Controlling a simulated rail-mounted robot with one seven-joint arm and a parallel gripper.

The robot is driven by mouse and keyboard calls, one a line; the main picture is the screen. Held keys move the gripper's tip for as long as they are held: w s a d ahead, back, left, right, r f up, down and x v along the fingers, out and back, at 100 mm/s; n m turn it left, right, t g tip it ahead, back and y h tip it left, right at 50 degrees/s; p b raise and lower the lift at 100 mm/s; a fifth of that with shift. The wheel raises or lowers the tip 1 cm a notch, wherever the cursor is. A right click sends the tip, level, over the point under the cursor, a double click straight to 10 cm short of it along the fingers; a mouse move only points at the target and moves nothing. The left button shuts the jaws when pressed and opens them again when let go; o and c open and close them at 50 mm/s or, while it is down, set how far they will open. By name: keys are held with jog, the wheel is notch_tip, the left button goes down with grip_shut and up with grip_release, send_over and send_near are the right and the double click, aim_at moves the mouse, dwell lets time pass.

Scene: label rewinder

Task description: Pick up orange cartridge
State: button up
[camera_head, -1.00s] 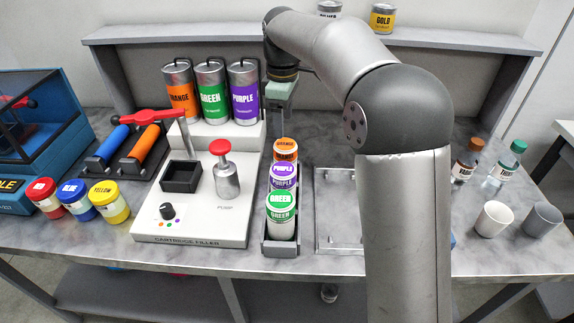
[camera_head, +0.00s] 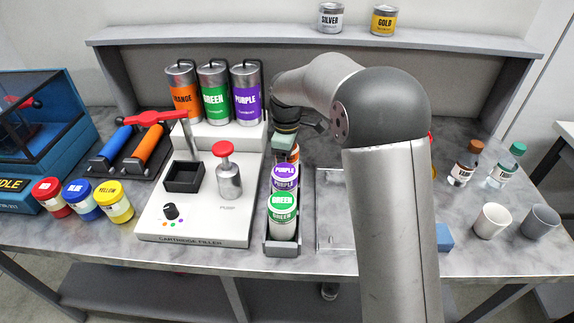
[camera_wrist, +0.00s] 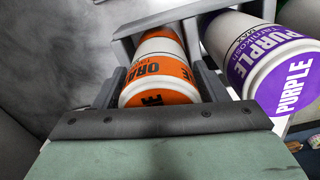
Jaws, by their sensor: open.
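The orange cartridge (camera_wrist: 158,82) stands in the far end of a narrow grey holder (camera_head: 281,248). In the head view my gripper hides most of it. In the wrist view it has a white body and an orange label, and it lies between my fingers. My gripper (camera_wrist: 162,90) is open, with one finger on each side of the cartridge; I cannot tell whether they touch it. In the head view my gripper (camera_head: 286,150) is at the holder's far end. The purple cartridge (camera_head: 284,177) and green cartridge (camera_head: 282,214) stand in the same holder, nearer the front.
The cartridge filler (camera_head: 195,228) stands close left of the holder, with orange, green and purple canisters (camera_head: 214,92) behind. A metal tray (camera_head: 331,215) lies to the right, partly behind my arm. Cups (camera_head: 492,221) and bottles (camera_head: 466,163) stand further right.

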jog(key=c, duration=1)
jog(key=shift+o, duration=0.2)
jog(key=shift+r, duration=0.15)
